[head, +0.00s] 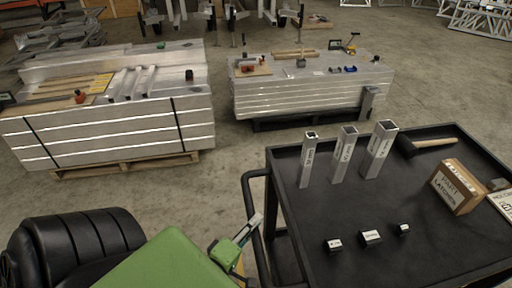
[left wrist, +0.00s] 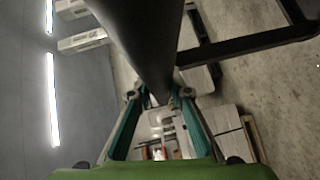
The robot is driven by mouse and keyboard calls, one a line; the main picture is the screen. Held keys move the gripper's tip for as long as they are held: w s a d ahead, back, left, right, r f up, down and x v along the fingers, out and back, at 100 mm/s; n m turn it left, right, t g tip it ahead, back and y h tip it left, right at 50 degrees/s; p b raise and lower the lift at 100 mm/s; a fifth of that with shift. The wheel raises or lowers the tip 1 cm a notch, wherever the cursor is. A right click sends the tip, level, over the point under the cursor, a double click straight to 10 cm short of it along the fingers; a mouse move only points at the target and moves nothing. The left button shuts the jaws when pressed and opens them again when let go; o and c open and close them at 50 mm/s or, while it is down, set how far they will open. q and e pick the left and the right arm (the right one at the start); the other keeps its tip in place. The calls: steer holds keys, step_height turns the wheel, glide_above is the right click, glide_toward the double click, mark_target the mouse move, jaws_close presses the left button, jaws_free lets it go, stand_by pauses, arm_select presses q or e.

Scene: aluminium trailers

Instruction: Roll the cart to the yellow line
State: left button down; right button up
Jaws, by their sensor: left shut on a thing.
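The black cart (head: 350,225) stands at the right of the head view. Its handle (head: 246,190) is a black bar bent out from the cart's left side. My left gripper (head: 248,229) is at this bar, shut on it. In the left wrist view the dark handle bar (left wrist: 146,40) runs down between the two fingers of my left gripper (left wrist: 160,95). The cart's wheels are hidden. No yellow line shows in either view. My right gripper is out of view.
On the cart stand several upright metal tubes (head: 343,155), small black blocks (head: 370,238), a cardboard box (head: 458,187) and a mallet (head: 430,144). Stacks of aluminium beams lie behind at left (head: 110,135) and centre (head: 300,95). Bare concrete floor (head: 190,200) lies between.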

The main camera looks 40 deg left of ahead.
arm_select(q)
steer(key=shift+s+a+f, duration=0.1)
steer(key=shift+a+f, duration=0.05)
steer(key=c, duration=1.8)
jaws_free()
steer(key=shift+c, duration=0.2)
steer(key=shift+s+a, duration=0.1)
steer(key=shift+s, duration=0.05)
steer(key=shift+s, duration=0.1)
steer(key=s+d+r, duration=0.1)
steer(key=s, duration=1)
steer(key=shift+s+d+r, duration=0.3)
steer(key=shift+d+r, duration=0.05)
steer(key=shift+r, duration=0.05)
